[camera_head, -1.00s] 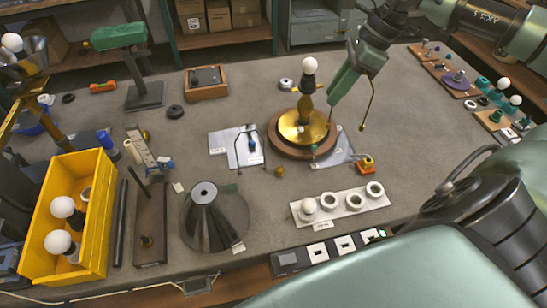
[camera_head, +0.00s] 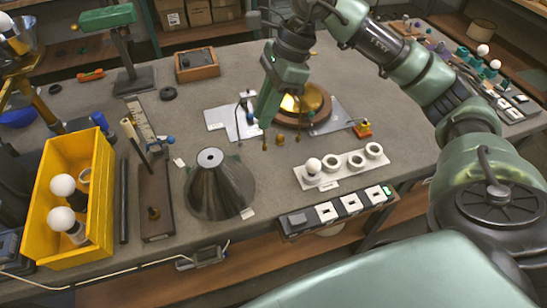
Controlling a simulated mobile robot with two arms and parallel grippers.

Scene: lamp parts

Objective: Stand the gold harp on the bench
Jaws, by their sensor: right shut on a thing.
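My right gripper (camera_head: 262,122) points down over the middle of the bench (camera_head: 330,215), in front of the white plate and the lamp base. It is shut on the gold harp (camera_head: 265,141). Only a small lower part of the harp shows below the fingers; the rest is hidden by the gripper. I cannot tell whether its lower end touches the bench. A small gold knob (camera_head: 281,138) shows just right of it. My left gripper is not in view.
The lamp base with its gold disc (camera_head: 308,100) stands close behind and right, partly hidden by my arm. A dark harp stands on the white plate (camera_head: 218,118). A cone shade (camera_head: 220,190), a white socket tray (camera_head: 340,180) and a yellow bin (camera_head: 102,185) stand nearer.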

